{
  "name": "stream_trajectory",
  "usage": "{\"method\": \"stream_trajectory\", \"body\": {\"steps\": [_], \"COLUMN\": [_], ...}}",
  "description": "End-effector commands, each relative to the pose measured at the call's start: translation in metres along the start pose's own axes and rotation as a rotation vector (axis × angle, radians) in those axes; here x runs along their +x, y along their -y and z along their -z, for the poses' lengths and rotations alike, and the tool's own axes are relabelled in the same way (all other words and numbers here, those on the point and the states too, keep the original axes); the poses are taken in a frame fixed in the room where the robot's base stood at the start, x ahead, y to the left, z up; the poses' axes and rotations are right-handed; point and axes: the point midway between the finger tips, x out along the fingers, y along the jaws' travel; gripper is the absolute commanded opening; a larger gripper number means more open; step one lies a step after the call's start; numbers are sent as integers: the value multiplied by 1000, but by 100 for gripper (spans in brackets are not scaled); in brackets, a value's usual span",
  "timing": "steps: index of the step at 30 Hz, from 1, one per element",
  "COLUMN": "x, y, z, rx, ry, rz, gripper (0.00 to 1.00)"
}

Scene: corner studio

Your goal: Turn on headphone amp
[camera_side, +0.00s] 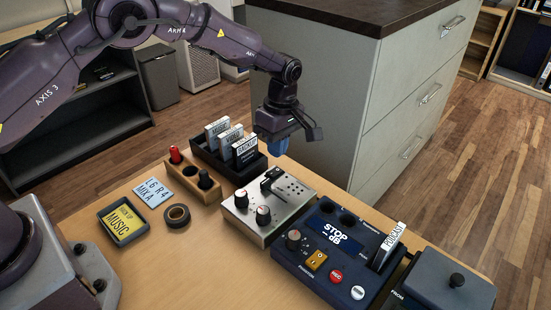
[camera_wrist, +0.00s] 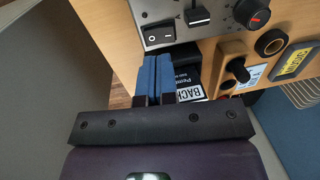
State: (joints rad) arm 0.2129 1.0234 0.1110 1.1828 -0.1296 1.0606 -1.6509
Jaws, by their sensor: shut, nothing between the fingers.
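A silver box with black knobs (camera_side: 265,208), which looks like the headphone amp, stands mid-table; its label is not readable. I cannot tell the switch position. My gripper (camera_side: 275,147) hangs behind the box, above the table's back edge, apart from it. Its blue fingers (camera_wrist: 155,76) are shut and empty, pointing towards the rocker switch in the wrist view.
A black rack with labelled cards (camera_side: 228,160) stands left of my gripper. A wooden holder with plugs (camera_side: 195,182) is in front of it. A grey cabinet (camera_side: 350,90) rises behind.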

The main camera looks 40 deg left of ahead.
Motion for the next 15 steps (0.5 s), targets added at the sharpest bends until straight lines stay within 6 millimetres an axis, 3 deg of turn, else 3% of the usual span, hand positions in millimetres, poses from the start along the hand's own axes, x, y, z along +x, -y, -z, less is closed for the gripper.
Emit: {"method": "stream_trajectory", "body": {"steps": [6,15], "x": [-54,-93], "y": [-1,-1], "z": [0,0], "rx": [1,1], "ry": [0,-1], "rz": [-5,-2], "gripper": [0,0]}}
